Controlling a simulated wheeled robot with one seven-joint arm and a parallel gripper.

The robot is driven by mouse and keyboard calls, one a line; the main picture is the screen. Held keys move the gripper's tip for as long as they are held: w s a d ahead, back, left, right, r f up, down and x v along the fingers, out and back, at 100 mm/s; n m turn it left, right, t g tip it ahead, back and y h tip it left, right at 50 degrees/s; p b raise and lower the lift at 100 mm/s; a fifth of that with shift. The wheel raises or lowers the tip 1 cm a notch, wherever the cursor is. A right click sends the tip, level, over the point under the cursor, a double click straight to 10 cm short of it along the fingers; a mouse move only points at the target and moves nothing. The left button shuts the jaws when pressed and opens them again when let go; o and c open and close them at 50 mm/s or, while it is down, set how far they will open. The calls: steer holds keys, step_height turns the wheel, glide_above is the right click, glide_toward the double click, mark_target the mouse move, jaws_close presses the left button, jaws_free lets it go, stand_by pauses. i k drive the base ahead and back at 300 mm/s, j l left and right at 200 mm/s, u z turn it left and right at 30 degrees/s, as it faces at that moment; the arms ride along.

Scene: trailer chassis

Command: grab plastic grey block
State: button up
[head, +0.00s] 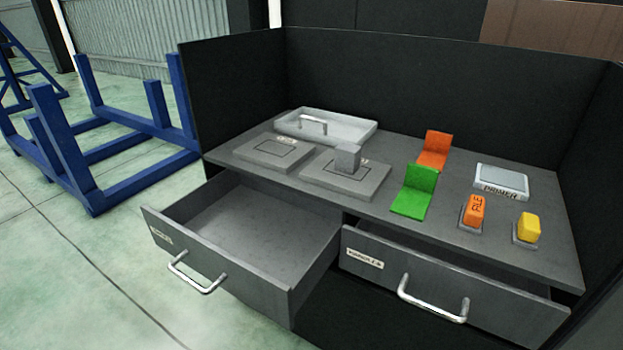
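A small grey block (347,158) stands on a flat grey square plate (357,185) near the middle of the workbench top. It appears upright, a little right of the plate's outlined centre. My gripper is not in view, and no part of my arm shows near the block.
A second plate (273,153) and a tray (351,130) with a metal handle lie nearby. Green (413,194) and orange (434,150) angled pieces, an orange block (474,209), and a yellow block (528,227) stand right. Left (222,262) and right (440,285) drawers stick out. Dark panels enclose the back and sides.

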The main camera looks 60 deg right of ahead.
mark_target(348, 156)
steer(key=k+l, duration=0.95)
steer(key=l, duration=0.1)
